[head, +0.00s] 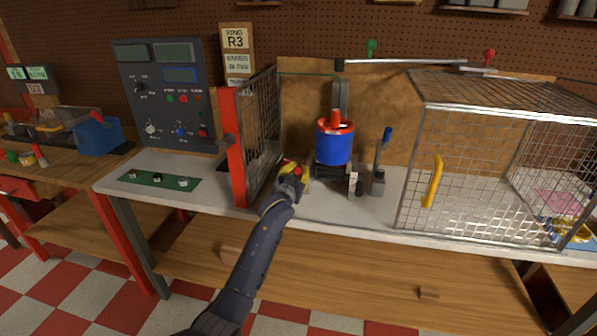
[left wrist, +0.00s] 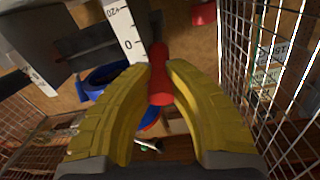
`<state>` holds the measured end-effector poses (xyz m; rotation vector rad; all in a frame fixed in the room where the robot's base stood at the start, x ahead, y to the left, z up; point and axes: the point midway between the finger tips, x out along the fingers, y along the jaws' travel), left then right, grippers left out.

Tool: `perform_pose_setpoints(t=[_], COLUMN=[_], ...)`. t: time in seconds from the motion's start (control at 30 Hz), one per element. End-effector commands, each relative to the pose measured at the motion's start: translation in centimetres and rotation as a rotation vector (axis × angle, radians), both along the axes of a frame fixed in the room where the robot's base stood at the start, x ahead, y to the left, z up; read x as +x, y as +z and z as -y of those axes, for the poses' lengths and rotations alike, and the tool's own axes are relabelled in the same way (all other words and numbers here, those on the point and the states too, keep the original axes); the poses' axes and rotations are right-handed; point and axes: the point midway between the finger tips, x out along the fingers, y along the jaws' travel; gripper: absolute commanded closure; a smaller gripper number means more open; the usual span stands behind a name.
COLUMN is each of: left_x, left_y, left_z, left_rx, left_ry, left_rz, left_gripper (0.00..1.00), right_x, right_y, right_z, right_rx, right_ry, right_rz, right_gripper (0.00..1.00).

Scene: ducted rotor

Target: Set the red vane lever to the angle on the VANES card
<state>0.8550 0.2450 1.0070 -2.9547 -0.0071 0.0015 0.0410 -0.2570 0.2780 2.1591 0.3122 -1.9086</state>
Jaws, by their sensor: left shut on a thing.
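The red vane lever (left wrist: 160,85) stands between the yellow fingers of my left gripper (left wrist: 165,95) in the left wrist view. The gripper is shut on it. Its far end lies beside the 0 mark of a white scale (left wrist: 125,30); a +20 mark is further along. In the head view my left gripper (head: 297,172) is at the left of the blue duct (head: 334,149), low by the bench top, and hides most of the lever. The VANES card (head: 238,62) hangs under the RING R3 card (head: 236,38); its value is too small to read. My right gripper is not in view.
A red-framed mesh door (head: 237,150) stands just left of my gripper. A blue-handled lever (head: 383,155) stands right of the duct. A mesh cage (head: 470,160) with a yellow handle (head: 433,182) is further right. A grey control panel (head: 160,90) stands at the left.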

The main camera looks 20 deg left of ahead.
Motion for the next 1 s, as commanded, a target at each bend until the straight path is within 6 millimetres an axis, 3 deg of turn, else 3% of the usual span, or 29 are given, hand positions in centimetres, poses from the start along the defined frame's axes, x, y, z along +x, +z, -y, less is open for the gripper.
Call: perform_pose_setpoints(t=[0.17,0.37,0.57,0.6,0.8,0.9,1.0], left_x=[0.0,-0.5,-0.5,-0.5,-0.5,-0.5,-0.5], left_y=[-0.1,-2.0,-1.8,-1.8,-1.8,-1.8,-1.8], left_z=[0.1,0.1,0.1,0.1,0.1,0.1,0.1], left_rx=[-0.001,0.000,0.000,0.000,0.000,0.000,0.000], left_ry=[-0.001,-0.001,-0.001,-0.001,0.000,0.000,0.000], left_rz=[0.001,-0.002,0.000,0.000,0.001,0.001,0.001], left_gripper=[1.00,1.00,1.00,0.85,0.62,0.53,0.53], right_x=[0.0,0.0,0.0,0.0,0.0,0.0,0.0], right_y=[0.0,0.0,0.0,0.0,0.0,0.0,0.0], right_z=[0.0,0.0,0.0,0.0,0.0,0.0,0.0], right_rx=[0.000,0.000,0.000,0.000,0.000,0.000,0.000], right_ry=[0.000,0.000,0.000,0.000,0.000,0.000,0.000], right_rz=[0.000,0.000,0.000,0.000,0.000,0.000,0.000], right_gripper=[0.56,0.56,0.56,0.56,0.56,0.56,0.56])
